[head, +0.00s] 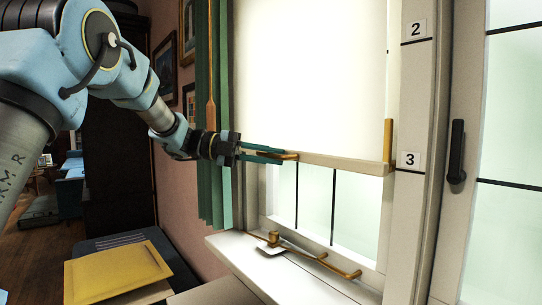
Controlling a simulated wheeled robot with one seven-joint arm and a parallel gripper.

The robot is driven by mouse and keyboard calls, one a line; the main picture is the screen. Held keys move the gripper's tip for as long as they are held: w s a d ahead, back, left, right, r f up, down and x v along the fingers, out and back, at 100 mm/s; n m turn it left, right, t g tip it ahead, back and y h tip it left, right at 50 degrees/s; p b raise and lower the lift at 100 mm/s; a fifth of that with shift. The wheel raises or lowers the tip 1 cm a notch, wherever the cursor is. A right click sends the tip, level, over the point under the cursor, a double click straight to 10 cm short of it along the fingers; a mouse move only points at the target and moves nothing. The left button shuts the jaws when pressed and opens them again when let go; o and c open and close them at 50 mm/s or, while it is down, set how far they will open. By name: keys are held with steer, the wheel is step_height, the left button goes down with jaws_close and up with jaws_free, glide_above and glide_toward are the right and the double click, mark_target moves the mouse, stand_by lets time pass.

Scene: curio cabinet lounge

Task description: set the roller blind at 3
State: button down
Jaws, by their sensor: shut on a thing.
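The white roller blind (311,75) hangs in the window, drawn partway down. Its pale bottom bar (345,162) runs across the window, and an upright yellow piece (388,140) stands at its right end. The scale on the frame shows a label 2 (416,28) above and a label 3 (408,160) below, each with a black line under it. The bar's right end is about level with the line under 3. My gripper (284,155) is shut on the brass pull (291,156) at the bar's left part; the fingers partly hide the pull.
Below is a white sill (235,255) with a brass window latch (315,257). A green curtain (214,190) hangs left, close to my wrist. A yellow tray (115,270) lies at lower left. A black handle (456,150) is on the right window.

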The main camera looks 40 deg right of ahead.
mark_target(270, 110)
steer(key=c, duration=0.9)
jaws_free()
steer(key=shift+o, duration=0.2)
step_height(270, 110, up, 10)
steer(key=shift+r+b, duration=0.1)
steer(key=shift+b, duration=0.4)
steer(key=shift+w+a, duration=0.1)
